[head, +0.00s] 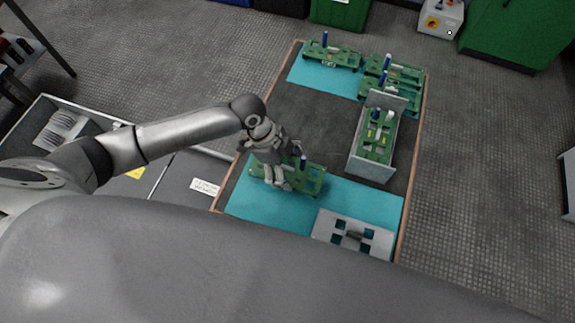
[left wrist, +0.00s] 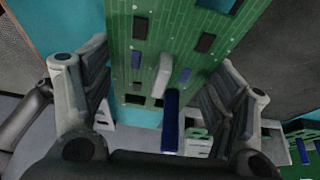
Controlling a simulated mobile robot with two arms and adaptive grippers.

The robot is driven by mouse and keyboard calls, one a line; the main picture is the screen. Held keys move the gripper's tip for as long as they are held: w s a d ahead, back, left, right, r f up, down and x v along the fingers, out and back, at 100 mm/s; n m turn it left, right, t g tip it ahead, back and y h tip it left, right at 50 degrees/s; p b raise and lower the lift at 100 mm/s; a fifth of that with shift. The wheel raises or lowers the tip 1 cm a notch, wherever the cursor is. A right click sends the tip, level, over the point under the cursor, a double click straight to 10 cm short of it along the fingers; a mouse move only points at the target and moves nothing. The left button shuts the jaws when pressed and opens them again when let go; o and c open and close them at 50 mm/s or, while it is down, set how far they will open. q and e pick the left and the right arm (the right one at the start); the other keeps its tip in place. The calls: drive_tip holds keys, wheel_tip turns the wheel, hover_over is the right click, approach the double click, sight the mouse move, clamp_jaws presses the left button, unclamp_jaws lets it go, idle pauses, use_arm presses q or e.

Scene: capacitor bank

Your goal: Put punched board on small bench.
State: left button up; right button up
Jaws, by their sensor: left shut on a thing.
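A green punched board (head: 312,182), with dark square holes and a blue post, lies at or just above the near teal mat. It fills the middle of the left wrist view (left wrist: 200,25), the blue post pointing toward the camera. My left gripper (head: 279,184) is over its left part, shut on it, with one finger on each side in the left wrist view (left wrist: 160,90). The low dark-topped bench (head: 320,120) has wooden edges. I cannot tell whether the board touches the mat. My right gripper is not in view.
A grey plate with square holes and a dark handle (head: 335,222) lies at the near right. A grey open box (head: 372,172) holding a green board stands at right. Several similar boards (head: 335,57) sit at the far end. The bench's middle is clear.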

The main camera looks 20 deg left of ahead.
use_arm(q)
drive_tip(key=shift+f, duration=0.65)
idle(1.2)
drive_tip(key=o, duration=1.1)
drive_tip(key=v, duration=1.2)
